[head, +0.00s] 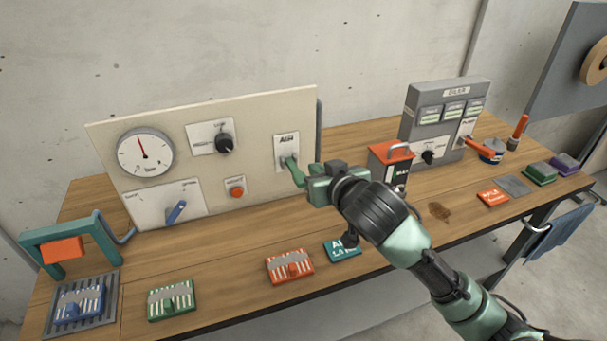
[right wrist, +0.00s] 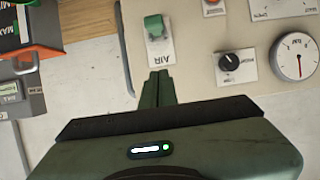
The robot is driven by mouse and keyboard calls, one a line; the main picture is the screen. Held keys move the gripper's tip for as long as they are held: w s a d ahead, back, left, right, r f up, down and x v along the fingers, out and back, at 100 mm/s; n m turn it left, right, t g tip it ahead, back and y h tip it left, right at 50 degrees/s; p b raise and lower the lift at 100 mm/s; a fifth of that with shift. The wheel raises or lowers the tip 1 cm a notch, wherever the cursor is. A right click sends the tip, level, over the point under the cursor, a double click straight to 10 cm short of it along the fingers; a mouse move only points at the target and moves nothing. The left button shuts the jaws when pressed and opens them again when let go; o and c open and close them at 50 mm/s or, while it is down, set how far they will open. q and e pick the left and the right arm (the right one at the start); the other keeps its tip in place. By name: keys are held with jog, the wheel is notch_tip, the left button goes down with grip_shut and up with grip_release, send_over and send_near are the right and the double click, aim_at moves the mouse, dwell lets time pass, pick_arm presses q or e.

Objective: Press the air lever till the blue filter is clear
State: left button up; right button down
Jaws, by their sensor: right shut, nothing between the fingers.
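The air lever, a small green rocker (right wrist: 154,26), sits on a white plate marked AIR (head: 286,142) on the cream panel. My right gripper (head: 292,166) is shut and empty, its fingertips right in front of that plate. In the right wrist view the fingertips (right wrist: 156,78) lie over the label's end of the plate, apart from the lever in the picture; contact with the panel cannot be told. The blue filter (head: 72,308) lies on a grey grate (head: 108,285) at the left, with a grey patch across its ribs. My left gripper is out of view.
A gauge (head: 145,153), knob (head: 225,144), red button (head: 236,192) and blue lever (head: 176,212) share the panel. Green (head: 171,298) and orange (head: 290,266) filters lie in front. A grey unit (head: 446,105) stands right.

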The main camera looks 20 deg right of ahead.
jog(key=p, duration=0.2)
send_over(303, 175)
jog(key=s, duration=0.3)
jog(key=f, duration=0.3)
jog(key=shift+w+a+f, duration=0.2)
jog(key=shift+a, duration=0.15)
notch_tip(303, 175, down, 3)
jog(key=shift+f+p, duration=0.2)
jog(key=shift+p, duration=0.45)
jog(key=shift+s+f, duration=0.15)
jog(key=shift+f, duration=0.35)
